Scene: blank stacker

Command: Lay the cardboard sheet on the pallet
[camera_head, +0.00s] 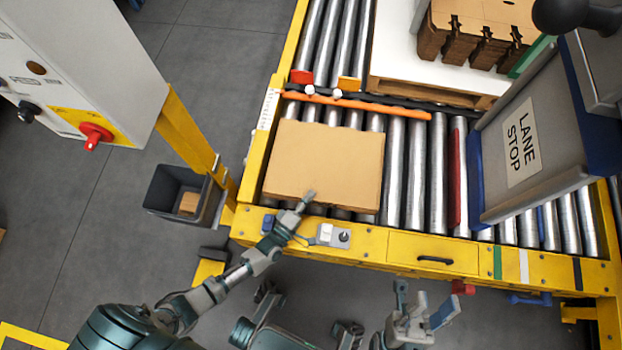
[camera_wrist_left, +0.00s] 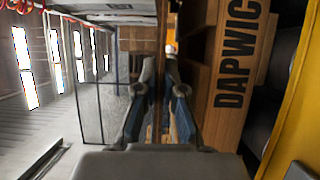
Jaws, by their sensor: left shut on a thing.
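The brown cardboard sheet (camera_head: 325,160) lies flat over the roller conveyor in the head view, covering whatever is under it. My left gripper (camera_head: 309,197) is at its near edge. In the left wrist view, the sheet shows edge-on as a thin strip (camera_wrist_left: 159,60), and the two fingers (camera_wrist_left: 160,90) are shut on it. Beside it, wooden pallet parts (camera_wrist_left: 228,125) carry dark lettering. Whether the sheet rests fully on the pallet I cannot tell. My right gripper (camera_head: 411,300) is open and empty, in front of the conveyor.
An orange bar (camera_head: 360,104) crosses the rollers behind the sheet. A second pallet (camera_head: 430,92) with a white top and brown stacked blanks stands behind. A control cabinet (camera_head: 75,60) and dark bin (camera_head: 180,198) are left.

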